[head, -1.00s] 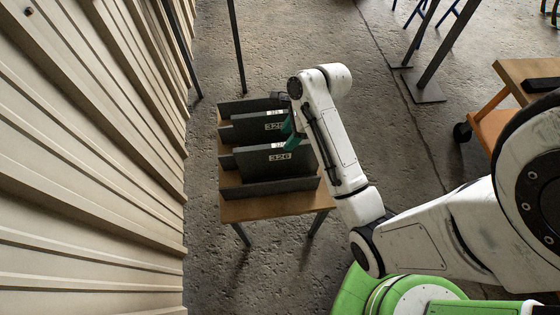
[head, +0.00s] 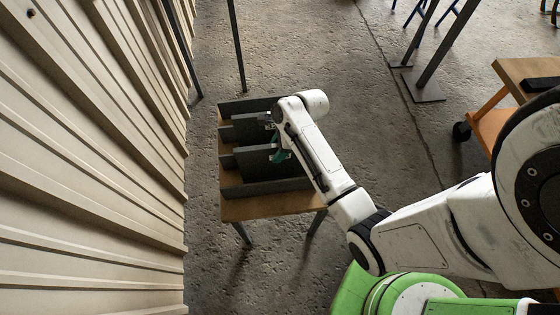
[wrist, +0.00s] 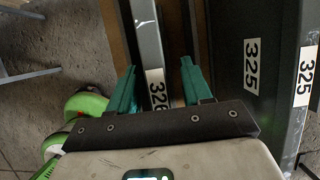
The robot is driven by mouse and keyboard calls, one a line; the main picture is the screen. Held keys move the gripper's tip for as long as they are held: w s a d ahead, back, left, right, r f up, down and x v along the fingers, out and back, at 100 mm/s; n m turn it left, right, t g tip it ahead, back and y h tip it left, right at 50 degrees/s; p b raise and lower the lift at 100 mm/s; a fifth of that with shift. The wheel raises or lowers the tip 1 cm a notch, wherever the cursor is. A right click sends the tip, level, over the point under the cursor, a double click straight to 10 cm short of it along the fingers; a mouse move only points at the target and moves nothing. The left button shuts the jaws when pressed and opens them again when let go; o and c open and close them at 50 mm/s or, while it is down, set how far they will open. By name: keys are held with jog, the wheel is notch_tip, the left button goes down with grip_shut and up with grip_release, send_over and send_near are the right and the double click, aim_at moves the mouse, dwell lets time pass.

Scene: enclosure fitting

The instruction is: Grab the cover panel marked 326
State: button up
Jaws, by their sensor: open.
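The cover panel marked 326 (wrist: 149,40) stands on edge in the wrist view, its narrow grey edge running between my fingers. Its white label is partly cut off by my gripper's dark crossbar; "32" reads clearly, the last digit is partly hidden. My gripper (wrist: 158,68) is open, one teal finger on each side of this edge; I cannot tell whether either touches it. In the head view my gripper (head: 278,154) is over the front upright panel (head: 253,163), and my arm hides that panel's label.
A panel marked 325 (wrist: 262,85) stands to the right in the wrist view. In the head view the panels stand in a dark rack (head: 262,189) on a small wooden table (head: 255,208). A corrugated wall (head: 100,170) is at left; an orange-framed cart (head: 490,135) is at right.

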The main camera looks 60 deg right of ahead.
jog(key=shift+f, duration=0.25)
dwell(0.4)
grip_shut()
dwell(0.4)
jog(key=shift+r, duration=0.1)
dwell(0.9)
